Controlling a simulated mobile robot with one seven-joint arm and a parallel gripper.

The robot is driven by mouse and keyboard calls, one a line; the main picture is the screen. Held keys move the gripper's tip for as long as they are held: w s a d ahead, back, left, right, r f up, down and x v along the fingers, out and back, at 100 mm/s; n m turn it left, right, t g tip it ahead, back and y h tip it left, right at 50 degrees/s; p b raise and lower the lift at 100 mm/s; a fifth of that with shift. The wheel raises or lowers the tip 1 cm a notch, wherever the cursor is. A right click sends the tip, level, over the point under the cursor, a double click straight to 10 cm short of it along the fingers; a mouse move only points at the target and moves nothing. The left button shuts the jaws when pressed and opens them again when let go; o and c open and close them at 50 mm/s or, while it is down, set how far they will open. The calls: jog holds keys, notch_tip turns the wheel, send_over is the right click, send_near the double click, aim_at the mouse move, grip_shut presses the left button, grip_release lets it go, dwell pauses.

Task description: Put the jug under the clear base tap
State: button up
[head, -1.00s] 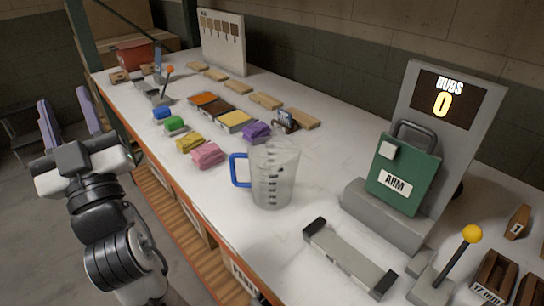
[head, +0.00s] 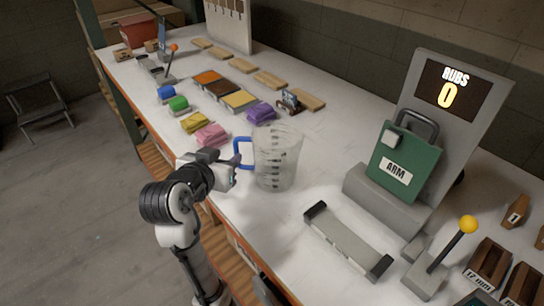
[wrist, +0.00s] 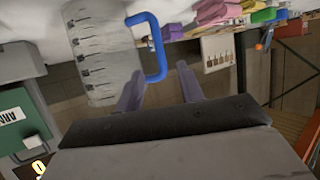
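The jug (head: 277,160) is a clear measuring jug with dark marks. It stands upright on the white bench, and its blue handle (head: 243,152) points left. My gripper (head: 234,172) is just left of the jug, level with the handle. The blue handle (wrist: 162,50) is ahead of the gap between the fingertips, and the jug body (wrist: 98,50) is to the left. I cannot make out a tap in either view.
A grey machine with a "RUBS 0" display (head: 452,88) and a green "ARM" plate (head: 403,163) stands right of the jug. A low grey bar (head: 347,241) lies in front. Pink cloths (head: 212,135) and purple cloths (head: 261,112) lie behind the jug. A yellow-knobbed lever (head: 445,247) stands at right.

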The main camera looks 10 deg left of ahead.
aim_at(235, 151)
jog(key=x, duration=0.4)
jog(key=shift+w+p, duration=0.1)
jog(key=shift+p, duration=0.2)
jog(key=shift+f+p+x, duration=0.15)
jog(key=shift+p+x, duration=0.4)
jog(key=shift+x, duration=0.75)
jog(key=shift+f+p+x, duration=0.15)
jog(key=shift+p+x, duration=0.35)
jog(key=shift+x, duration=0.8)
jog(key=shift+a, duration=0.1)
grip_shut()
